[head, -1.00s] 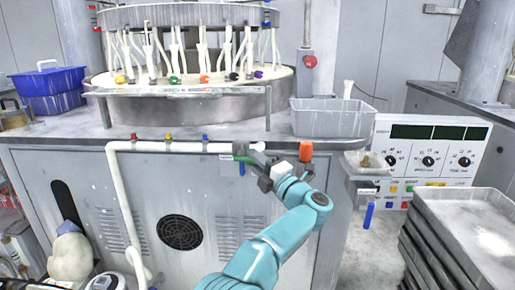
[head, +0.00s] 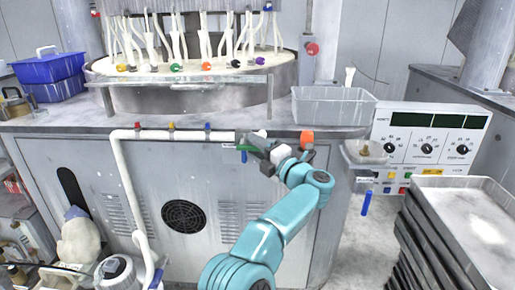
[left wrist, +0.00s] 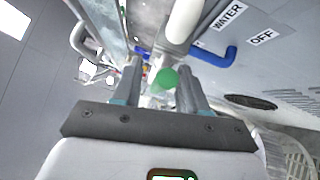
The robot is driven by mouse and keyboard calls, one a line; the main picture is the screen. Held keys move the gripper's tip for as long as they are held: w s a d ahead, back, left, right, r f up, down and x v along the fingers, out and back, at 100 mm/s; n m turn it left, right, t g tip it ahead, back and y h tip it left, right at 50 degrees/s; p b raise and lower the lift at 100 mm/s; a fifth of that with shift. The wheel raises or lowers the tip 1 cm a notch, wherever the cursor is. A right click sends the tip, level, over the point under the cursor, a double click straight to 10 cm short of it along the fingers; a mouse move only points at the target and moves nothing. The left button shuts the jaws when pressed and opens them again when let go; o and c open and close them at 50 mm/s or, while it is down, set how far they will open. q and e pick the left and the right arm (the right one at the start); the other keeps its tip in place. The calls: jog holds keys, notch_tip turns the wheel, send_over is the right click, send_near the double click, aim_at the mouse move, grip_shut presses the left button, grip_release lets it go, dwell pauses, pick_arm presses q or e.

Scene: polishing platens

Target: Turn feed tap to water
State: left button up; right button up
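The feed tap sits at the right end of a white pipe (head: 170,134) on the front of the polishing machine. It has a green handle (head: 247,147) and a blue handle (head: 243,157). My left gripper (head: 252,146) is at the tap. In the left wrist view, the round green end (left wrist: 167,78) shows between the two spread fingers (left wrist: 160,80), closer to the right one; contact is unclear. The blue handle (left wrist: 215,56) lies beyond the right finger, beside a WATER label (left wrist: 228,15) and an OFF label (left wrist: 262,37). The tap body is partly hidden. My right gripper is out of view.
An orange knob (head: 307,139) is just right of the gripper. A grey tub (head: 333,106) stands on the bench above. A control box (head: 425,140) and stacked trays (head: 465,220) are to the right. Another blue handle (head: 366,202) hangs under a small basin (head: 364,155).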

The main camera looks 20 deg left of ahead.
pick_arm(q)
jog(key=shift+d, duration=0.2)
jog(key=shift+s+d+f, duration=0.1)
jog(key=shift+d, duration=0.1)
jog(key=v, duration=1.5)
jog(key=shift+s+d+b, duration=0.25)
jog(key=shift+d+b, duration=0.05)
jog(key=shift+b, duration=0.05)
